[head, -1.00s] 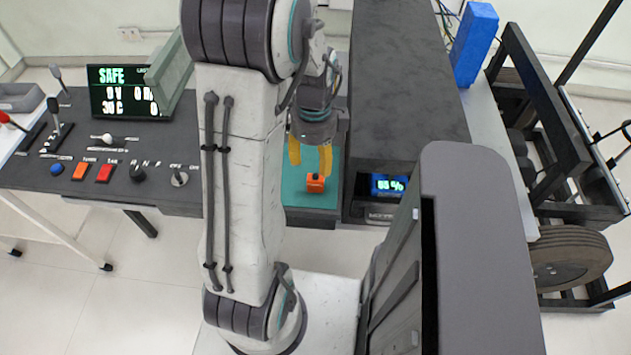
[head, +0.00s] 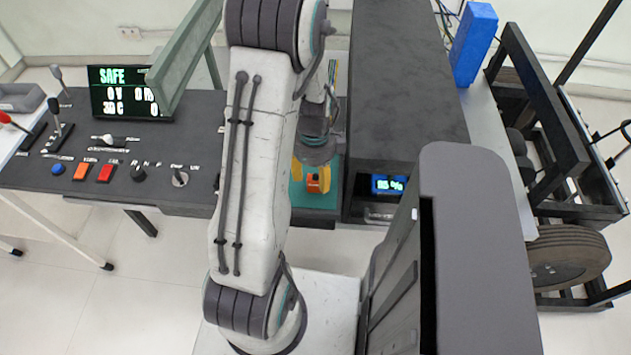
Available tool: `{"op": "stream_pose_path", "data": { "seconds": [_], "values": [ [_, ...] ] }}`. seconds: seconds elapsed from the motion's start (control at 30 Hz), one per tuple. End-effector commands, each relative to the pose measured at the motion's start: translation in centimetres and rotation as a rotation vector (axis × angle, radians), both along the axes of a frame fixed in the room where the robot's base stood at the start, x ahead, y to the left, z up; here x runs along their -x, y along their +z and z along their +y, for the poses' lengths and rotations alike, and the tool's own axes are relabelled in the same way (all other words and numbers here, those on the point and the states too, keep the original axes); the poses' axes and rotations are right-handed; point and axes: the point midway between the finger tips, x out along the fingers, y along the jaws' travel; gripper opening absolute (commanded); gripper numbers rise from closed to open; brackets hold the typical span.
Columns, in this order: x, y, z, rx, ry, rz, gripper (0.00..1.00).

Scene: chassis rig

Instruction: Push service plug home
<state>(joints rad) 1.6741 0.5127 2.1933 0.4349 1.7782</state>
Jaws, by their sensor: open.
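The orange service plug (head: 313,183) shows on the teal mat (head: 318,201), near its front edge. My gripper (head: 311,182) has yellow fingers and is open around the plug. One finger is to the plug's left and the other to its right. I cannot tell whether the fingers touch it. My arm hides the left part of the mat. No socket for the plug can be made out.
A dark block (head: 405,90) with a lit percent display (head: 388,184) stands just right of the mat. The control panel (head: 125,165) with switches and a screen reading SAFE (head: 130,93) lies left. A blue box (head: 474,45) and a wheeled frame (head: 555,190) are at the right.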

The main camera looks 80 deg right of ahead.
Motion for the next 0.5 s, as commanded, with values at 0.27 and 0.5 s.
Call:
{"op": "stream_pose_path", "data": {
  "seconds": [0.27,0.5],
  "values": [
    [0.0,0.02,0.01,0.0,0.0,0.0,0.44],
    [0.01,0.03,0.01,0.0,0.0,0.0,0.22]
  ]
}}
